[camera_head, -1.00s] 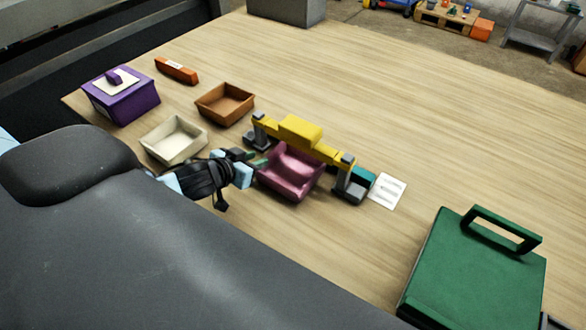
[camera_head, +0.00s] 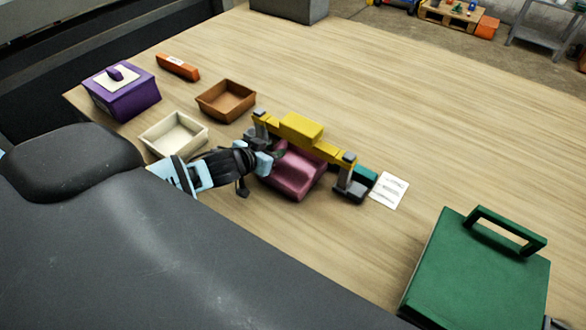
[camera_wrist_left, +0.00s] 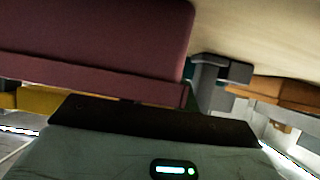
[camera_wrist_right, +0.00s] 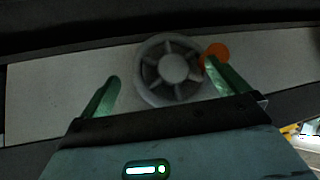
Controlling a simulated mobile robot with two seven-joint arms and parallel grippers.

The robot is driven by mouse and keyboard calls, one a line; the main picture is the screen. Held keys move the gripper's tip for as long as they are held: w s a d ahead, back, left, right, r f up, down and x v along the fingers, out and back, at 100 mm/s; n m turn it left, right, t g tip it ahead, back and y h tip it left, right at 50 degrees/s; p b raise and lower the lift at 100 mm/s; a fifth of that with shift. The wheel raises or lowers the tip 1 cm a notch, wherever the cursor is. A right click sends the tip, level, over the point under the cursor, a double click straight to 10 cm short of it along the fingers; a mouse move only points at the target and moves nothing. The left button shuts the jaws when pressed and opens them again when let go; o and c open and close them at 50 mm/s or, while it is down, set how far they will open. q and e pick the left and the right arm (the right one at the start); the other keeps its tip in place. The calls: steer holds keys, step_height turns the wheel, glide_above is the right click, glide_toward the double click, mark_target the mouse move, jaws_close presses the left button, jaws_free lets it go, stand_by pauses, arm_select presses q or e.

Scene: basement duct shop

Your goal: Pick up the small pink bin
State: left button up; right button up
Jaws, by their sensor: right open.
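The small pink bin (camera_head: 298,174) stands on the wooden table, partly under a yellow bar. In the head view my left gripper (camera_head: 274,157) is at the bin's left side, its tips overlapping the bin's upper edge. In the left wrist view the bin (camera_wrist_left: 100,40) fills the upper left, close in front of the gripper. The left fingers are hidden there, so I cannot tell whether they are open or touch the bin. My right gripper (camera_wrist_right: 160,88) is open, seen only in its wrist view, with a grey round vaned part (camera_wrist_right: 172,68) between its fingers.
The yellow bar (camera_head: 302,128) on grey posts spans over the bin's far side, a close obstacle. A cream tray (camera_head: 190,150), brown tray (camera_head: 226,103), purple box (camera_head: 130,100) and orange block (camera_head: 178,67) lie left. A green case (camera_head: 475,275) stands front right. The far right tabletop is clear.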

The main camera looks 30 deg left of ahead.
arm_select(q)
jaws_close()
steer(key=shift+w+r, duration=0.1)
stand_by(0.5)
steer(key=shift+r, duration=0.6)
step_height(320, 180, up, 2)
steer(key=shift+r, duration=0.15)
steer(key=s, duration=0.6)
steer(key=s+a, duration=0.1)
steer(key=s, duration=1.1)
steer(key=shift+a+p, duration=0.2)
steer(key=shift+p, duration=0.1)
